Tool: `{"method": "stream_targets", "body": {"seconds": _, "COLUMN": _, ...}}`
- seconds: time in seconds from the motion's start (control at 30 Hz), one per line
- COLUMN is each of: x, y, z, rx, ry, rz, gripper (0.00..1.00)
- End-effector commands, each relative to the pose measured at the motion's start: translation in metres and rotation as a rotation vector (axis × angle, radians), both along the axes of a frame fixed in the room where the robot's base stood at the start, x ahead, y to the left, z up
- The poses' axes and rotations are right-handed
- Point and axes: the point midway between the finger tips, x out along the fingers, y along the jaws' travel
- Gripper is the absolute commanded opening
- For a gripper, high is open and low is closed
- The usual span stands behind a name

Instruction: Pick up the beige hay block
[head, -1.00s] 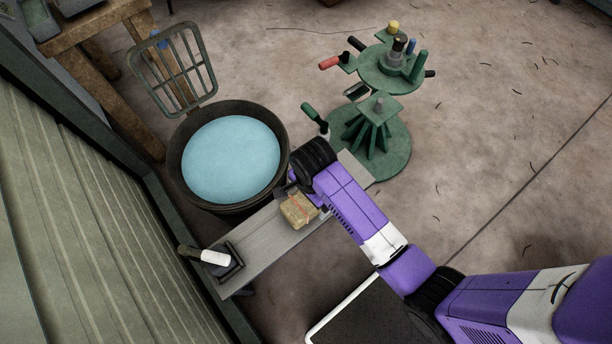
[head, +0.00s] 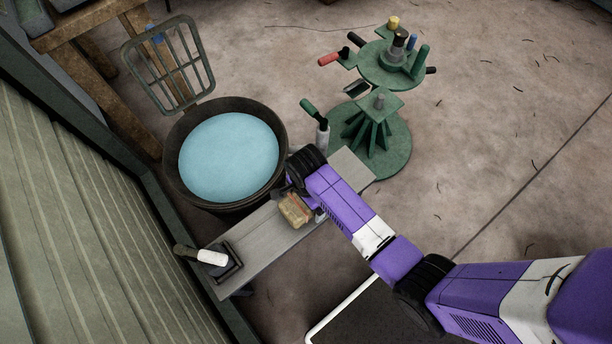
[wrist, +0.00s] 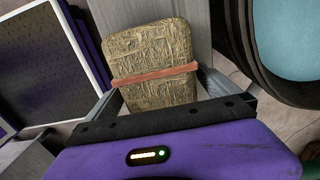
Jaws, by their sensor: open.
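The beige hay block (head: 293,211) lies on a grey bench (head: 262,240), partly hidden by my arm in the head view. In the wrist view the hay block (wrist: 150,62) fills the upper middle, with a reddish band around it. My gripper (wrist: 180,88) is open, with one finger on each side of the block's near part. I cannot tell whether the fingers touch it. In the head view my gripper (head: 298,190) is at the block, its fingers mostly hidden.
A dark tub of blue water (head: 228,156) stands right behind the bench. A green tool caddy (head: 372,135) stands beyond.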

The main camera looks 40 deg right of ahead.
Motion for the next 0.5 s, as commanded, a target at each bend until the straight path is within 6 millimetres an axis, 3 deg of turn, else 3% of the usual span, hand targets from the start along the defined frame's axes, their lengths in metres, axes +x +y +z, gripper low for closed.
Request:
{"method": "stream_targets", "body": {"seconds": 0.1, "x": 0.0000, "y": 0.0000, "z": 0.0005, "rx": 0.000, "ry": 0.000, "rz": 0.000, "gripper": 0.98}}
{"method": "stream_targets", "body": {"seconds": 0.5, "x": -0.0002, "y": 0.0000, "z": 0.0006, "rx": 0.000, "ry": 0.000, "rz": 0.000, "gripper": 0.20}}
